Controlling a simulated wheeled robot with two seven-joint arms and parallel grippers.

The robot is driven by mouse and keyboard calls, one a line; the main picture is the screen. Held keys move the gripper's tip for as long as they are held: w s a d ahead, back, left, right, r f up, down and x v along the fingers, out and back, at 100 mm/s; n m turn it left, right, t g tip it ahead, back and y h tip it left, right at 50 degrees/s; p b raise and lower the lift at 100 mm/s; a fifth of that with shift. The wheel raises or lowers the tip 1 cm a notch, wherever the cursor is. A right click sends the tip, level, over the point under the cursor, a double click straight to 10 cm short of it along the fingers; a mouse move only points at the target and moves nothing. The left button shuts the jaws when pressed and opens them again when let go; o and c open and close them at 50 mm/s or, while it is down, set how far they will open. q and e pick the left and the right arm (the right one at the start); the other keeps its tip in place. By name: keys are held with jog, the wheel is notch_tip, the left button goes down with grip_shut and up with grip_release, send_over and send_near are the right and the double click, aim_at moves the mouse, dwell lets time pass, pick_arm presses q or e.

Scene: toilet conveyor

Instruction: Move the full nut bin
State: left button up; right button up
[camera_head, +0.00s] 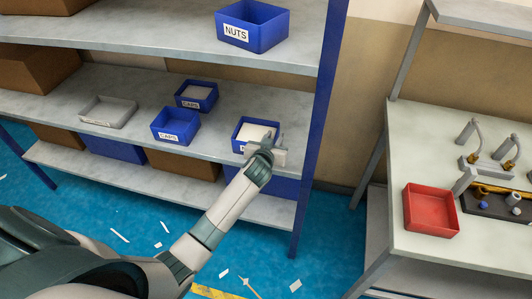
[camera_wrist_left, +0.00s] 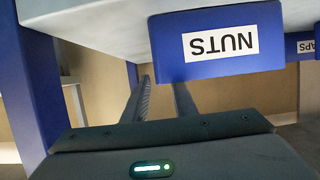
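A blue bin (camera_head: 237,131) with pale contents stands on the middle shelf near the blue post. In the left wrist view a blue bin (camera_wrist_left: 270,55) labelled NUTS, upside down in the picture, is close by. Another blue bin (camera_head: 254,37) labelled NUTS stands on the upper shelf, and its inside looks empty. My left gripper (camera_head: 268,146) is at the front of the middle-shelf bin and hides part of it. In the left wrist view its two fingers (camera_wrist_left: 164,82) are apart with nothing between them. My right gripper is not in view.
Two blue CAPS bins (camera_head: 176,136) and a grey tray (camera_head: 108,112) stand left on the middle shelf (camera_head: 143,95). The blue post (camera_head: 319,125) is just right of my gripper. A table (camera_head: 415,148) with a red bin (camera_head: 430,211) stands at the right. Scraps lie on the floor.

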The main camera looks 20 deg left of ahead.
pick_arm(q)
jog(key=b+v, duration=0.3)
jog(key=v, duration=1.3)
jog(key=shift+s+r, duration=0.15)
jog(key=shift+s, duration=0.2)
jog(key=shift+d, duration=0.15)
jog(key=s+d+f+m+g+h, duration=0.15)
jog(key=s+f, duration=0.35)
jog(key=f, duration=0.9)
jog(key=s+f+m+g, duration=0.1)
jog(key=s+f+g, duration=0.25)
jog(key=f, duration=1.05)
jog(key=s+d+f+m+g+h, duration=0.15)
jog(key=s+f, duration=0.35)
jog(key=f, duration=0.8)
jog(key=s+a+f+g, duration=0.1)
jog(key=s+f+g, duration=0.1)
jog(key=s+f, duration=0.5)
jog(key=s+f+g, duration=0.2)
jog(key=s+f, duration=0.5)
jog(key=s, duration=1.1)
jog(key=s+a+f+g+b, duration=0.1)
jog(key=s+f+g, duration=0.1)
jog(key=s+f, duration=0.5)
jog(key=s, duration=0.5)
jog(key=shift+s+a+y, duration=0.3)
jog(key=shift+a, duration=0.05)
